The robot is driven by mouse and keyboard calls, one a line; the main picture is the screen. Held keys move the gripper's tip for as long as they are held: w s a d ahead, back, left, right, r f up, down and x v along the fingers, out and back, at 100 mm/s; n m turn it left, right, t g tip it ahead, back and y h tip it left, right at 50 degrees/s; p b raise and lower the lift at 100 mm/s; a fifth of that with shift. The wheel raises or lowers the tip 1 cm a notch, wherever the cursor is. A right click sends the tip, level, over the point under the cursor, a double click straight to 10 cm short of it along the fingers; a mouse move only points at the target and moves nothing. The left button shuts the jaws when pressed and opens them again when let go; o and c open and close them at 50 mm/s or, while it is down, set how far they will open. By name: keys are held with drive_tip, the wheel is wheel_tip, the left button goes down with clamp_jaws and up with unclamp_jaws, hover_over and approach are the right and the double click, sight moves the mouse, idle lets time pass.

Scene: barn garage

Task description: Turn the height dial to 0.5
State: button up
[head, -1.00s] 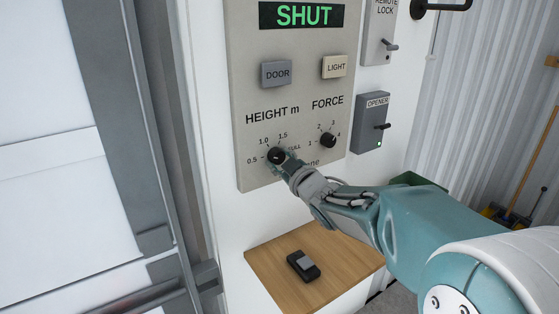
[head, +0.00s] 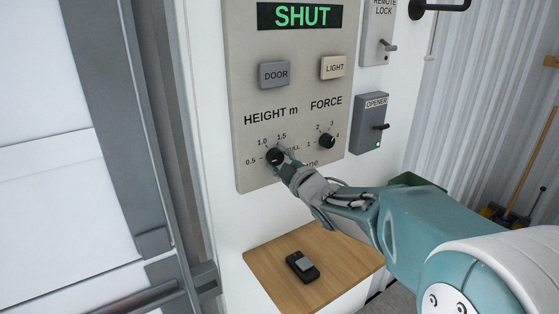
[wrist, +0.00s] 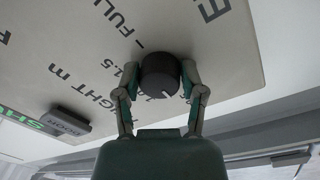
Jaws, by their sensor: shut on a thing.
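The height dial (head: 275,156) is a round black knob low on the grey panel, below the HEIGHT m label. Marks 0.5, 1.0, 1.5 and FULL curve around it. My gripper (head: 283,163) reaches it from the lower right. In the wrist view, the fingers of my gripper (wrist: 160,82) are shut on the two sides of the dial (wrist: 158,74).
The FORCE dial (head: 327,141) is close on the right. The DOOR button (head: 274,75) and LIGHT button (head: 333,67) are above, under a display (head: 300,16) reading SHUT. The OPENER box (head: 370,123) is further right. A wooden shelf (head: 350,262) with a black remote (head: 302,266) is below.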

drive_tip(key=shift+s+a+r, duration=0.1)
drive_tip(key=shift+a, duration=0.05)
drive_tip(key=o, duration=1.1)
drive_tip(key=shift+o, duration=0.2)
drive_tip(key=shift+a, duration=0.15)
drive_tip(key=shift+s+d, duration=0.1)
drive_tip(key=shift+d, duration=0.1)
drive_tip(key=v, duration=1.1)
drive_tip(key=shift+s+d+f, duration=0.15)
drive_tip(key=shift+s+f, duration=0.05)
drive_tip(key=shift+s, duration=0.05)
